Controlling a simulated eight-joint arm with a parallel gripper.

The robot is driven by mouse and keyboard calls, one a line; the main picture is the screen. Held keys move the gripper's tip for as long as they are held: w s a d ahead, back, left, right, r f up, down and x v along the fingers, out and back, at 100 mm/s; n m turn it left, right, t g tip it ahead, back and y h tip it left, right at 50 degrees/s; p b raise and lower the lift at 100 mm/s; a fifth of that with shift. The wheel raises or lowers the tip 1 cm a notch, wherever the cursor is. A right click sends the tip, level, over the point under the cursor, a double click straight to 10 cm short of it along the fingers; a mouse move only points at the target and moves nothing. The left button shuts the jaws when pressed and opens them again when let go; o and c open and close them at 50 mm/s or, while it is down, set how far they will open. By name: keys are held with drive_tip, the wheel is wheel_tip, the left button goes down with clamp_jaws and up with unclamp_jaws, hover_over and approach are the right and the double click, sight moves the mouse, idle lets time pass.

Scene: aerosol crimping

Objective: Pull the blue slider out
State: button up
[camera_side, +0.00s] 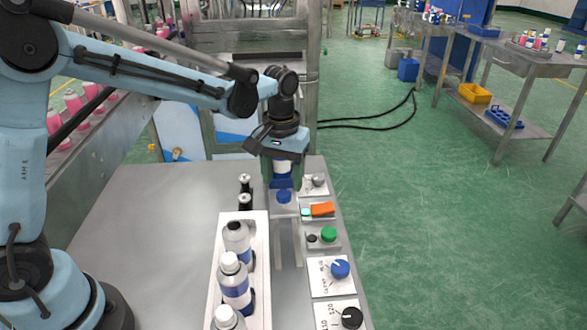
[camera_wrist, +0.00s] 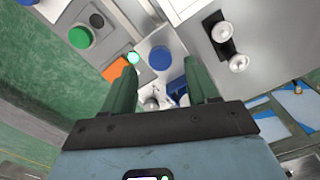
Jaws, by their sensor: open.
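A round blue knob (camera_side: 284,197) sits on a pale grey plate (camera_side: 285,210) below my gripper in the side view. The knob also shows in the wrist view (camera_wrist: 160,57), just beyond the fingertips. A second blue part (camera_side: 282,183) shows between the fingers, and in the wrist view (camera_wrist: 180,93) it is partly hidden. I cannot tell for sure which of the two is the slider. My gripper (camera_side: 284,187) points down with its green fingers apart and a gap between them in the wrist view (camera_wrist: 160,72). Contact with either blue part cannot be made out.
An orange switch (camera_side: 322,209), a green button (camera_side: 328,234) and a blue dial (camera_side: 340,268) line the table's right edge. A white tray (camera_side: 262,222) with bottles stands in front, beside two black-and-silver posts (camera_side: 245,190). The table's left part is clear.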

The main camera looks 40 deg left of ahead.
sight(283, 194)
drive_tip(key=shift+f, duration=1.9)
clamp_jaws()
